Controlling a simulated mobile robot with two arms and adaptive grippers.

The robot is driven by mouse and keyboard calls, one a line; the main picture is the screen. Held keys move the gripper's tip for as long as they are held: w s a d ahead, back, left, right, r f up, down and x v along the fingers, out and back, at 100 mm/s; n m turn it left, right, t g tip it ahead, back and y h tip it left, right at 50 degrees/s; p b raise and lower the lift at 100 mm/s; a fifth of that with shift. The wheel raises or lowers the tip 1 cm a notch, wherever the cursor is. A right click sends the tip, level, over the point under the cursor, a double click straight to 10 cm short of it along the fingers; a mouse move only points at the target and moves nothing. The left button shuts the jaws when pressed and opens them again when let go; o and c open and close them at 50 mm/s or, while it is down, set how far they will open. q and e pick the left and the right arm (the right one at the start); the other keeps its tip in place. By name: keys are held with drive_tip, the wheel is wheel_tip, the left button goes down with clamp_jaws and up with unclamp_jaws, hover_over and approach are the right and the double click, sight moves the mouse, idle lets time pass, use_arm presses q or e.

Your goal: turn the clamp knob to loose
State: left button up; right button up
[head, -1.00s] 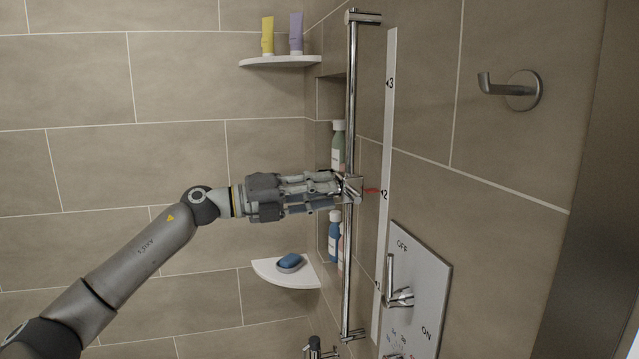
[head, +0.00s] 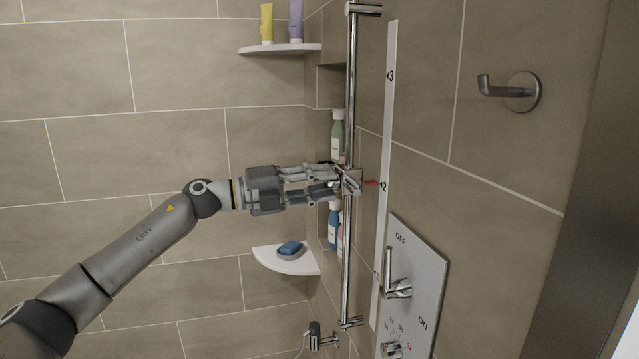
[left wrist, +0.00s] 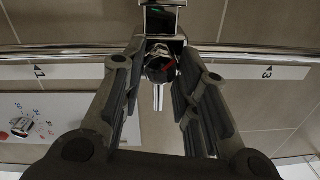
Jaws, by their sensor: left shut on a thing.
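The slider clamp (head: 352,182) sits on the vertical chrome rail, with its red pointer (head: 372,183) at mark 2 of the white scale strip. My left gripper (head: 337,183) comes in level from the left and is shut on the clamp knob. In the left wrist view the dark, round knob (left wrist: 160,66) lies between the two fingers of the left gripper (left wrist: 158,78). Small red and green marks show on or near the knob. The clamp body (left wrist: 162,20) shows behind it on the rail. In the head view the fingers hide the knob. My right gripper is not in view.
The chrome rail (head: 346,265) runs above and below the clamp. Bottles (head: 337,135) stand in the niche behind it. A corner shelf holds blue soap (head: 289,248). A control plate (head: 425,275) with a lever is at lower right, and a wall hook (head: 515,90) at upper right.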

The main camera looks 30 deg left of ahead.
use_arm(q)
drive_tip(key=o, duration=1)
drive_tip(key=shift+a, duration=0.1)
drive_tip(key=shift+v, duration=1.4)
drive_tip(key=v, duration=0.9)
drive_tip(key=shift+a+f, duration=0.1)
drive_tip(key=shift+f, duration=0.05)
